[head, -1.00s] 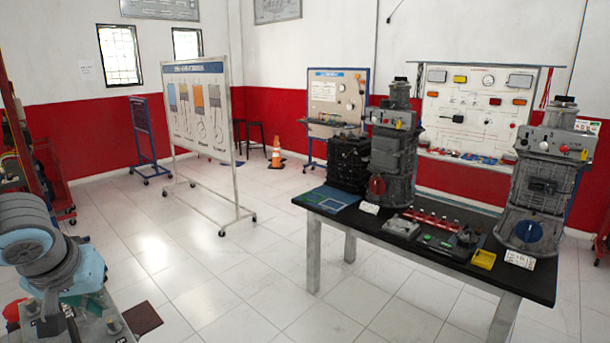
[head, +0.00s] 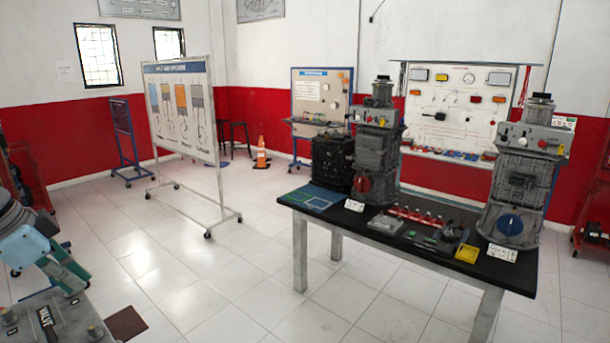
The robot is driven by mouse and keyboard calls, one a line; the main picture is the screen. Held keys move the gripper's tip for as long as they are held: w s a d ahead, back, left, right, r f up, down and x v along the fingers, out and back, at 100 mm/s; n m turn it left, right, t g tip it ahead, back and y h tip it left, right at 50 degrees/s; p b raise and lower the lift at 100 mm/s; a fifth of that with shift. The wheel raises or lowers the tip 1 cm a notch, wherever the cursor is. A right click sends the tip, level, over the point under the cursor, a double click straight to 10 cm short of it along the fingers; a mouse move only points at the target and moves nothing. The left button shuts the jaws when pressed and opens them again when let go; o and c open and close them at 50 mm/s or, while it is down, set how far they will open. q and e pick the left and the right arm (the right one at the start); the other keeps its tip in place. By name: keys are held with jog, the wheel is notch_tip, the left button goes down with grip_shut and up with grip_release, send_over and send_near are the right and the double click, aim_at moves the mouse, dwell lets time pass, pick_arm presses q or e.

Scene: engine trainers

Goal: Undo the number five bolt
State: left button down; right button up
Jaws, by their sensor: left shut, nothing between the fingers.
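My left gripper (head: 72,278) is at the left edge, below a light blue and dark grey part of my arm. Its fingers are shut and empty, just above a grey metal plate (head: 70,318) in the bottom left corner. The plate carries a dark label (head: 46,316) that I cannot read clearly. A bolt head (head: 95,331) shows at its right corner, and another round fitting (head: 8,316) is at the left edge. I cannot see a number five on either. The rest of the plate is cut off by the frame. My right gripper is not in view.
A black-topped table (head: 400,238) on the right bears grey engine trainers (head: 518,185), a black unit (head: 332,162) and a yellow tray (head: 466,253). A wheeled display board (head: 185,110) stands behind. The tiled floor (head: 215,270) between plate and table is clear.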

aim_at(94, 331)
pick_arm(q)
jog(key=shift+n+g, duration=0.6)
jog(key=shift+g, duration=0.2)
jog(key=s+f, duration=0.2)
jog(key=f, duration=0.1)
jog(key=s+f, duration=0.1)
jog(key=shift+a+f, duration=0.15)
jog(key=shift+a, duration=0.25)
notch_tip(94, 331, down, 3)
jog(key=b, duration=0.2)
jog(key=shift+f+b, duration=0.15)
jog(key=shift+b, duration=0.15)
jog(key=shift+f, duration=0.25)
jog(key=shift+s+b, duration=0.1)
jog(key=shift+b, duration=0.25)
jog(key=shift+s+d, duration=0.15)
